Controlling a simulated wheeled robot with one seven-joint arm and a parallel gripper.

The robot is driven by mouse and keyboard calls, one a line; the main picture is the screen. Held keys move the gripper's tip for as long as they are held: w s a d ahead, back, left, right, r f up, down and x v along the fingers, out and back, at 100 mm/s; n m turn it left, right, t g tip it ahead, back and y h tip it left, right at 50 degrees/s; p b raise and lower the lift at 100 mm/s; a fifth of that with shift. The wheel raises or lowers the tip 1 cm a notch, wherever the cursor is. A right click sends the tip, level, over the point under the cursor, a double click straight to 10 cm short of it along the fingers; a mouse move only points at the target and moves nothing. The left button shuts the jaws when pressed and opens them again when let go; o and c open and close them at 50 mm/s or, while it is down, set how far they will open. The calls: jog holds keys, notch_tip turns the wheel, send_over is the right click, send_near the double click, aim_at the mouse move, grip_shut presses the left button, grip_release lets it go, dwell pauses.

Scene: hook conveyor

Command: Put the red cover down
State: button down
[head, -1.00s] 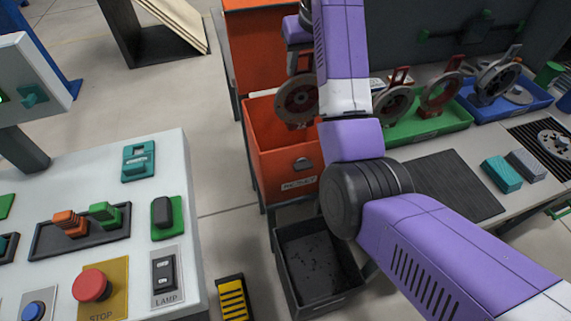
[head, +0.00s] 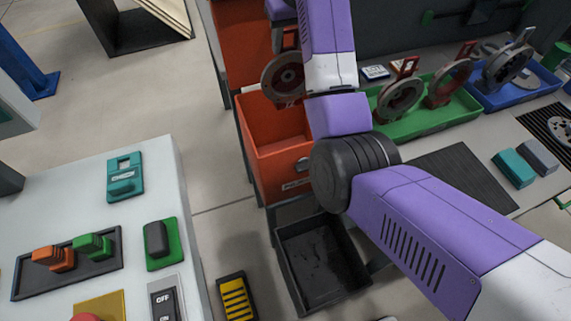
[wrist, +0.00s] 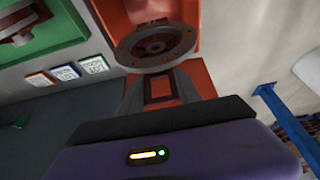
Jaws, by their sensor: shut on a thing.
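The red cover (head: 284,78) is a round disc with a grey rim, a reddish centre and an orange-red handle. In the head view it hangs tilted over the back of the orange bin (head: 262,160). My gripper is shut on the handle. In the head view the gripper is mostly hidden behind my purple arm. Behind the disc in the wrist view is the orange bin (wrist: 203,30). The cover appears to be clear of the bin's walls.
A green tray (head: 440,116) holds two similar discs with reddish handles. A blue tray (head: 530,92) holds grey parts. A black bin (head: 328,296) stands on the floor in front of the orange bin. A white control panel (head: 80,185) stands at left.

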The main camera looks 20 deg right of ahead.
aim_at(287, 85)
notch_tip(287, 85, down, 12)
jog(key=b, duration=0.7)
jog(key=shift+w+f, duration=0.1)
jog(key=shift+f, duration=0.15)
notch_tip(287, 85, down, 20)
jog(key=b, duration=0.2)
jog(key=c, duration=1.3)
grip_release()
jog(key=shift+f, duration=0.25)
jog(key=o, duration=0.5)
jog(key=shift+c, duration=0.2)
jog(key=shift+r, duration=0.1)
jog(key=p+v, duration=0.1)
jog(key=v, duration=1.1)
jog(key=shift+p, duration=0.35)
jog(key=shift+r, duration=0.1)
